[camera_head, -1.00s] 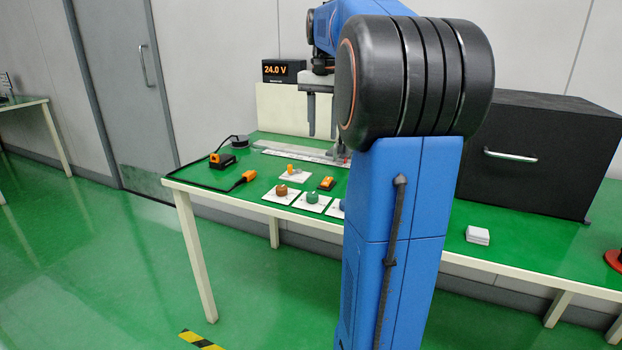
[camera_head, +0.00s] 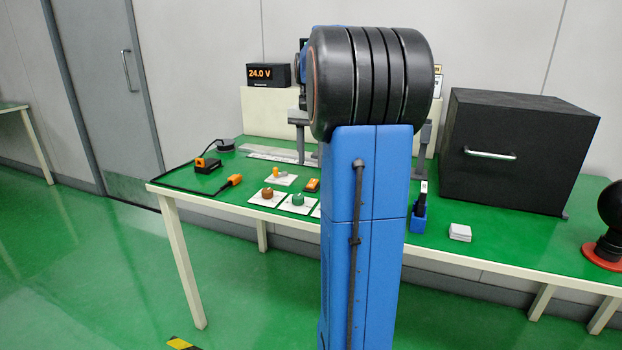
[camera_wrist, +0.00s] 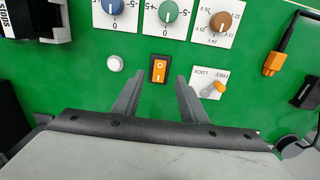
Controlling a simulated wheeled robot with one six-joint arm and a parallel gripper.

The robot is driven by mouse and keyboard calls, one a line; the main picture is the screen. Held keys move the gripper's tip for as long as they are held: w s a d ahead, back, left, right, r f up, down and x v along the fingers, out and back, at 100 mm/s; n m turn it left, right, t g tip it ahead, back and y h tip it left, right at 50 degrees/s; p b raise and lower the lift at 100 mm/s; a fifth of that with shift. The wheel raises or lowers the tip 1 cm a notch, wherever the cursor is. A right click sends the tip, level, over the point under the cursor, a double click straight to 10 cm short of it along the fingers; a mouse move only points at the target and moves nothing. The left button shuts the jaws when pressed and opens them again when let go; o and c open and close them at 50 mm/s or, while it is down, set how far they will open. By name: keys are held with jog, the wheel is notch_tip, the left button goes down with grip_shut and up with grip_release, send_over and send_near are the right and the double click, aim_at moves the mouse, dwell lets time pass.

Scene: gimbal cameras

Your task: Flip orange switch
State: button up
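The orange rocker switch (camera_wrist: 159,70) in its black frame lies on the green table and sits in the wrist view just beyond and between my fingertips. It also shows small in the head view (camera_head: 312,185). My gripper (camera_wrist: 157,85) is open and empty, one finger on each side of the switch in the picture. Its height above the table cannot be told. In the head view my gripper's fingers (camera_head: 300,145) show left of my black arm joint, above the table's back part.
A white button (camera_wrist: 115,63) is beside the switch. Blue (camera_wrist: 112,6), green (camera_wrist: 168,12) and brown (camera_wrist: 220,21) knobs stand on white plates. An orange lever (camera_wrist: 214,90) marked FREE and LOCK is close by. A black box (camera_head: 520,150) stands at right.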

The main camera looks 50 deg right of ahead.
aim_at(311, 185)
notch_tip(311, 185, down, 7)
jog(key=shift+f, duration=0.2)
dwell(0.3)
